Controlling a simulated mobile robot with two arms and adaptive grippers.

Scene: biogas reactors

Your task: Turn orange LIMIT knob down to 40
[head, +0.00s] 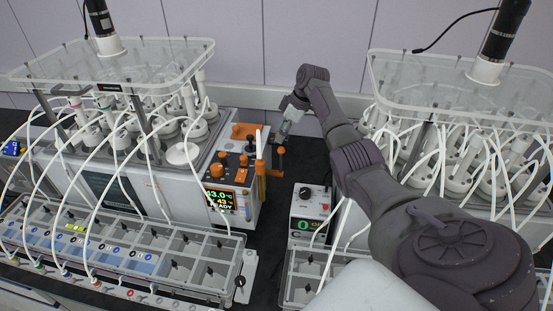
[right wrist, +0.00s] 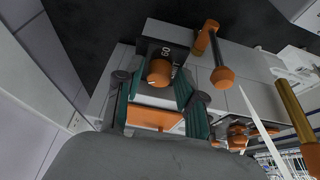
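The orange knob (right wrist: 159,72) sits on a black plate marked 60 in the right wrist view. A small pale mark shows on its lower left edge. My right gripper (right wrist: 152,88) has its two green-padded fingers apart, one on each side of the knob, with a visible gap to it. In the head view the right gripper (head: 286,124) is behind the instrument panel and small, and I cannot make out the LIMIT knob there for certain. My left gripper is not in view.
An orange crank (right wrist: 213,54) stands close to the right finger. A gold rod with orange ends (right wrist: 295,108) is farther right. In the head view a display (head: 219,200) reads about 43.0 °C. Reactor stands with many white tubes fill both sides.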

